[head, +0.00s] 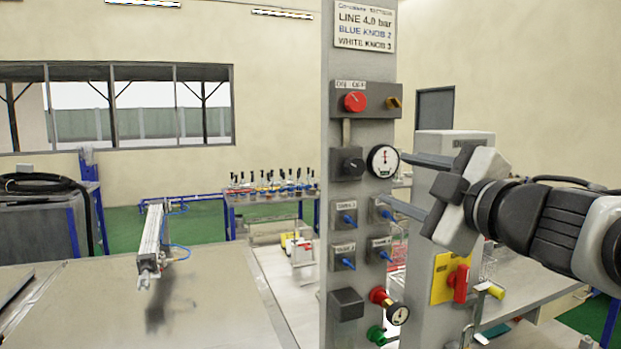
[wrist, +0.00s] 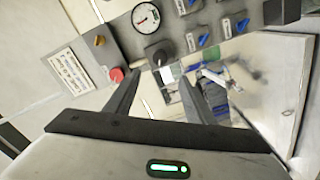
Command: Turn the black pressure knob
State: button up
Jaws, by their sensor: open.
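The black pressure knob (head: 352,165) sits on a grey box on the column's front, left of a round gauge (head: 384,160). In the wrist view the knob (wrist: 158,53) shows just beyond the fingertips, between their lines, beside the gauge (wrist: 146,17). My gripper (head: 394,177) comes from the right in the head view, its two fingers apart and pointing left. The fingertips appear near the gauge, right of the knob and not touching it. In the wrist view my gripper (wrist: 160,77) is open with nothing between its fingers.
Blue-handled switches (head: 348,219) and a red valve with a gauge (head: 379,296) are below. The grey column (head: 362,70) carries them. A table with a cylinder (head: 152,240) stands left.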

jog(key=shift+v, duration=1.2)
jog(key=s+d+f+m+g+h+p, duration=0.25)
jog(key=d+f+m+h, duration=0.35)
jog(key=f+m+h, duration=0.45)
jog(key=s+a+f+m+g+y, duration=0.5)
jog(key=s+a+f+g, duration=0.4)
jog(key=s+f, duration=0.4)
jog(key=shift+s+a, duration=0.55)
jog(key=shift+a, duration=0.25)
